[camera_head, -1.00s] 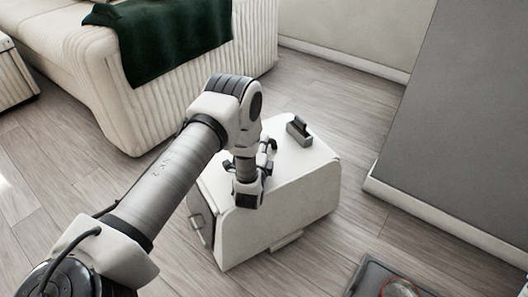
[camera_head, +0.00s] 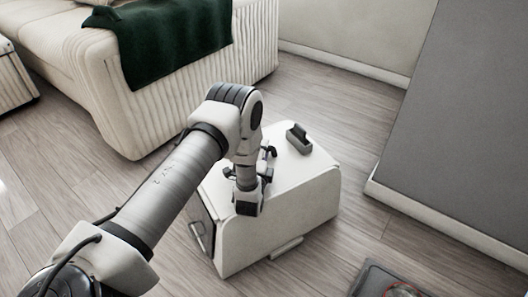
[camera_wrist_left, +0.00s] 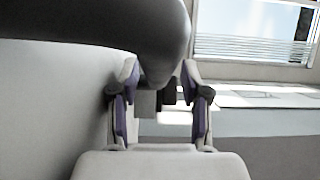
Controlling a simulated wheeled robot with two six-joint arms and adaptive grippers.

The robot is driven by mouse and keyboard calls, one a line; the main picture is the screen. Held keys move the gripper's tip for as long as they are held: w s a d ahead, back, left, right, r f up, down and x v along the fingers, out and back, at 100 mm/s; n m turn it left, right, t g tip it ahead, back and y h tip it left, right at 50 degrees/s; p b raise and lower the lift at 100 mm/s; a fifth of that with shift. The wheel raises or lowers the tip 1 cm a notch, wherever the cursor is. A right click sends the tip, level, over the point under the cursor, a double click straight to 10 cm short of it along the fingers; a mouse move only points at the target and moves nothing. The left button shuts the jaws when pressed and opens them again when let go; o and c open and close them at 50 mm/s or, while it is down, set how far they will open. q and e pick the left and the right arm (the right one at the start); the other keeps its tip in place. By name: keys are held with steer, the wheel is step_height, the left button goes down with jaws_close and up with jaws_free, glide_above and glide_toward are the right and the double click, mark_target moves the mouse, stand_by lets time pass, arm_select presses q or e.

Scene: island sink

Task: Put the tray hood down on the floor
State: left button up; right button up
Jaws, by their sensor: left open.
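A white box-shaped hood (camera_head: 290,218) with slanted sides and a dark grip (camera_head: 299,139) on its top stands upright on the wood floor, as far as I can tell. A metal handle (camera_head: 199,238) shows on its left side. My left gripper (camera_head: 268,158) is open and empty over the left part of the hood's top, left of the grip. The wrist partly covers the hood, and I cannot tell whether the fingers touch it. In the left wrist view, the two fingers (camera_wrist_left: 160,88) are apart beside large, unclear pale and dark surfaces. My right gripper is not in view.
A cream ribbed sofa (camera_head: 190,100) with a dark green throw (camera_head: 165,45) stands behind. A grey panel (camera_head: 465,120) with a white base rises at the right. A dark tray (camera_head: 368,284) with a red-rimmed item shows at the bottom right. Bare floor (camera_head: 360,110) lies around the hood.

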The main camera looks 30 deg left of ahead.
arm_select(q)
steer(key=p+v, duration=0.6)
steer(key=v, duration=0.5)
steer(key=shift+s+d+r, duration=0.1)
steer(key=shift+s+r, duration=0.05)
steer(key=shift+s, duration=0.15)
steer(key=shift+s+d, duration=0.1)
steer(key=shift+s, duration=0.1)
